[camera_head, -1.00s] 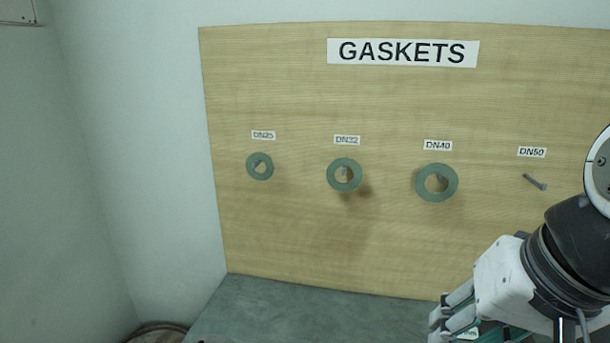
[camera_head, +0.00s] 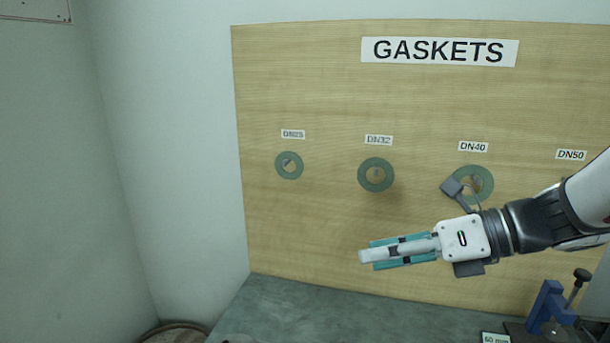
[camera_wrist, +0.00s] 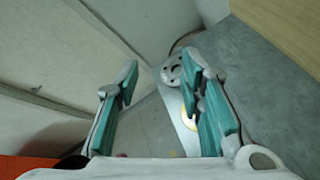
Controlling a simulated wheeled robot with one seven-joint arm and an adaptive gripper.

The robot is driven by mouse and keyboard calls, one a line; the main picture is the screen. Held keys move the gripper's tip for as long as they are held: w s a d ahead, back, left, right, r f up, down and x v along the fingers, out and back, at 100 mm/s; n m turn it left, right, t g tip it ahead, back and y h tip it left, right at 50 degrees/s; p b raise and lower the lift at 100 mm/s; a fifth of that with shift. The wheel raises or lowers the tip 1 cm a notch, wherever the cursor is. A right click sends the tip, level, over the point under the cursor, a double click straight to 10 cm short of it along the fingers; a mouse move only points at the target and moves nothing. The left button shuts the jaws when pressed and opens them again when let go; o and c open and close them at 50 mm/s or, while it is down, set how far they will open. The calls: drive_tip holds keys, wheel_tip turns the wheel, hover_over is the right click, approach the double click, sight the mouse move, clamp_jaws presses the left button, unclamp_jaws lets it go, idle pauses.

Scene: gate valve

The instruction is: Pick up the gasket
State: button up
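Three green ring gaskets hang on pegs on the wooden board: the small DN25 gasket (camera_head: 280,171), the DN32 gasket (camera_head: 363,182) and the larger DN40 gasket (camera_head: 488,184). My wrist partly covers the DN40 gasket. My gripper (camera_head: 368,256) is in front of the board, below the DN32 gasket, pointing left and apart from every gasket. In the wrist view my gripper (camera_wrist: 163,82) has its two fingers wide apart with nothing between them. No hanging gasket shows in the wrist view.
The wooden board (camera_head: 310,230) carries a GASKETS sign. A grey-green bench top (camera_head: 300,305) lies below it, with a blue clamp-like tool (camera_head: 546,305) at right. A round flange (camera_wrist: 172,70) shows beyond the fingers. A bare wall is at left.

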drive_tip(key=w+d+m+t, duration=0.5)
drive_tip(key=w+d+m, duration=0.2)
drive_tip(key=m, duration=0.2)
drive_tip(key=m+t, duration=0.4)
drive_tip(key=m, duration=0.4)
approach(374, 188)
drive_tip(key=shift+h, duration=0.5)
drive_tip(key=shift+r+x, duration=0.15)
drive_tip(key=shift+x, duration=2.1)
drive_tip(key=shift+r+x, duration=0.15)
drive_tip(key=shift+x, duration=2.05)
drive_tip(key=shift+s+a, duration=0.1)
drive_tip(key=shift+a, duration=0.05)
drive_tip(key=shift+c, duration=0.6)
clamp_jaws()
